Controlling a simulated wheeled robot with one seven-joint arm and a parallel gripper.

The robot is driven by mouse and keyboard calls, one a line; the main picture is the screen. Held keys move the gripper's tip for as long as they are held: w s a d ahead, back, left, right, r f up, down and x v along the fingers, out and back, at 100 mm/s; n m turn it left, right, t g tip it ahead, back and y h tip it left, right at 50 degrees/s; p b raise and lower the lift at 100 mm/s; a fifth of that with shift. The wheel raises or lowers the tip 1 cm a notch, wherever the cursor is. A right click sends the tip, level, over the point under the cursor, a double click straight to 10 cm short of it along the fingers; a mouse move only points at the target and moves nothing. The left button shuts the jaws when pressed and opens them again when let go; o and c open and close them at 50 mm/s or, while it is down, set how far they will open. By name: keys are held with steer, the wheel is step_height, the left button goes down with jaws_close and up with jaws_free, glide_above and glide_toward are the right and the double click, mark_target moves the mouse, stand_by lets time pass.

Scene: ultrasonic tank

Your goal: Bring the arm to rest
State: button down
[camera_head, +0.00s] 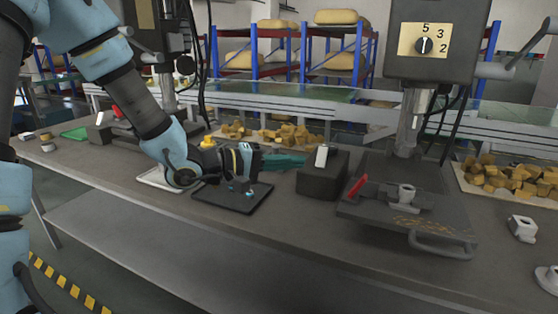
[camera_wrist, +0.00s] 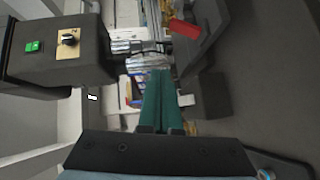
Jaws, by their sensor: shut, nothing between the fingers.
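My gripper (camera_head: 285,160) is in the middle of the head view, above the bench and level, with its green fingers pointing right toward a dark block. The fingers are shut together and hold nothing. In the wrist view my gripper (camera_wrist: 160,85) shows as two green fingers side by side, touching. My blue and dark arm reaches in from the left. I cannot tell whether the fingertips touch the dark block.
A dark block (camera_head: 322,180) with a white part on top stands just right of my gripper. A black pad (camera_head: 232,198) lies below. A drill press (camera_head: 405,215) with a red handle stands right. Wooden blocks (camera_head: 505,180) lie at the far right. The front bench edge is mostly clear.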

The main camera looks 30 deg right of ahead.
steer(key=w+a+f+n+t+y, duration=0.1)
steer(key=w+a+f+t+y, duration=0.35)
steer(key=w+a, duration=0.5)
steer(key=w+a+f+n+t+y, duration=0.1)
steer(key=w+a+f+t+y, duration=0.35)
steer(key=a, duration=0.85)
steer(key=s+a+g+y, duration=0.2)
steer(key=s+a+y, duration=0.1)
steer(key=a, duration=0.6)
steer(key=s+a+r+g+y, duration=0.1)
steer(key=s+a, duration=0.4)
steer(key=a, duration=0.5)
steer(key=g+y, duration=0.1)
steer(key=y, duration=0.1)
steer(key=shift+s+a+r+n+y, duration=0.25)
steer(key=shift+n+y, duration=0.15)
